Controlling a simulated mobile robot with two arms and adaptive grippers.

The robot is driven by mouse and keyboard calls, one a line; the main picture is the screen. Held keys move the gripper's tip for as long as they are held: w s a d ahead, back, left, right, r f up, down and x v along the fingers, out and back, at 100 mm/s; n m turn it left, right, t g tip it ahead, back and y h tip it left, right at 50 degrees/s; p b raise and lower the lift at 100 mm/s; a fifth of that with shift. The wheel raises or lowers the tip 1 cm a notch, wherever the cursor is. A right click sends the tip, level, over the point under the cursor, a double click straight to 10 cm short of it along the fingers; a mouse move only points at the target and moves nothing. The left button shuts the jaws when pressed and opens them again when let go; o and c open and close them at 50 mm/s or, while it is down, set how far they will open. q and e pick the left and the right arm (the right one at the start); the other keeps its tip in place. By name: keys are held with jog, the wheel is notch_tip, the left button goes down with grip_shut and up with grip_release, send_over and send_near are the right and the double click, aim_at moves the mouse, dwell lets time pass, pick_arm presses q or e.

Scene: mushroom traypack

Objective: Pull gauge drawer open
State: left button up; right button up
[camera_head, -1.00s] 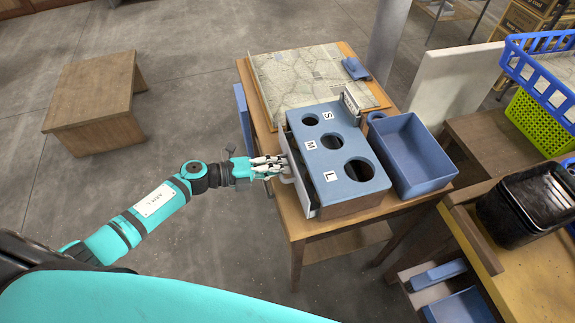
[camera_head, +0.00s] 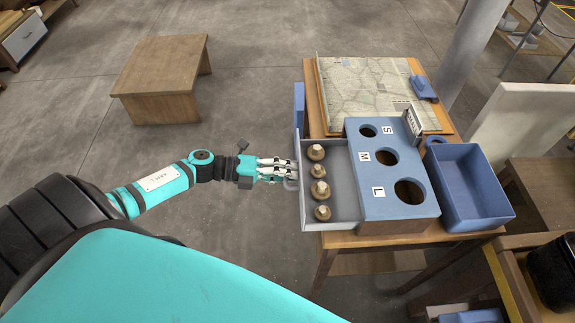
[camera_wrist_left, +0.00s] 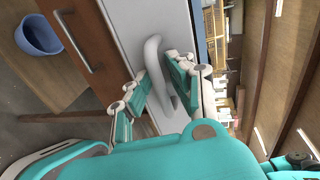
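The gauge box (camera_head: 382,209) is blue-grey with three round holes marked S, M and L. Its grey drawer (camera_head: 346,178) stands pulled out on the left side, with several brown mushrooms (camera_head: 319,170) in a row inside. My left gripper (camera_head: 288,169) is at the drawer's front, at the handle (camera_head: 293,184). My right gripper is not in view.
The box stands on a wooden table (camera_head: 345,239), beside an empty blue tray (camera_head: 465,221). A patterned board (camera_head: 365,98) lies behind. Bare floor lies left of the table, with a low wooden bench (camera_head: 160,72) farther back.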

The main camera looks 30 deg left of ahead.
pick_arm(q)
jog(key=v, duration=1.2)
jog(key=shift+r, duration=0.1)
